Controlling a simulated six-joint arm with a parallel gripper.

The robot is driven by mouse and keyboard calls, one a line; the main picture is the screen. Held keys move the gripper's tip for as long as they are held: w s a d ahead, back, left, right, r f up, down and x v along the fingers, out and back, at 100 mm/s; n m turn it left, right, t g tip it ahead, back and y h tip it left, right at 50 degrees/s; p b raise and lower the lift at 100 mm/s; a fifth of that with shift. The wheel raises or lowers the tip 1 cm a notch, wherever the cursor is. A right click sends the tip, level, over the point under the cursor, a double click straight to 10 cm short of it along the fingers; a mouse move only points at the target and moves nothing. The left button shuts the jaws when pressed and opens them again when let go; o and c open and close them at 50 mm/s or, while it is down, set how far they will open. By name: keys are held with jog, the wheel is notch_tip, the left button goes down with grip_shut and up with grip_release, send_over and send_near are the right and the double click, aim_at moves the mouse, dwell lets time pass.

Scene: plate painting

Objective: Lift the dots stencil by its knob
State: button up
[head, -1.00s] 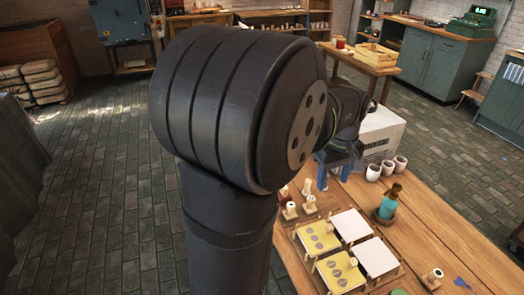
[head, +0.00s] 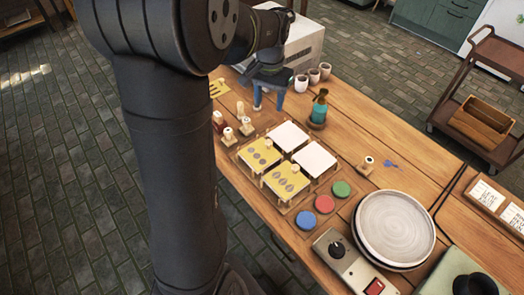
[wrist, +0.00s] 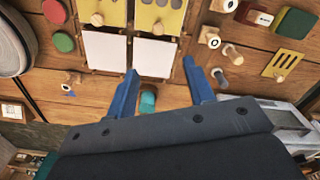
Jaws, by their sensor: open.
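A yellow stencil plate with round holes, seemingly the dots stencil (head: 258,154), lies in the back left of a group of four plates. Its pale knob stands at its right end; the stencil and knob also show at the top of the wrist view (wrist: 151,18). A second yellow stencil with oval, leaf-like holes (head: 284,184) lies beside it, also knobbed. My gripper (head: 268,107) is open and empty above the table, behind the plates. In the wrist view its blue fingers (wrist: 160,67) point toward the white plates, with the yellow stencils beyond.
Two white plates (head: 316,158) adjoin the stencils.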

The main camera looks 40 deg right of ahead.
jog(key=m, duration=0.2)
send_near(269, 141)
notch_tip(269, 141, down, 5)
jog(key=shift+w+d+f, duration=0.1)
jog(key=shift+w+d, duration=0.05)
jog(key=f, duration=0.5)
jog(key=shift+s+a, duration=0.2)
jog(key=shift+a, duration=0.05)
jog(key=c, duration=1)
jog(key=shift+c, duration=0.2)
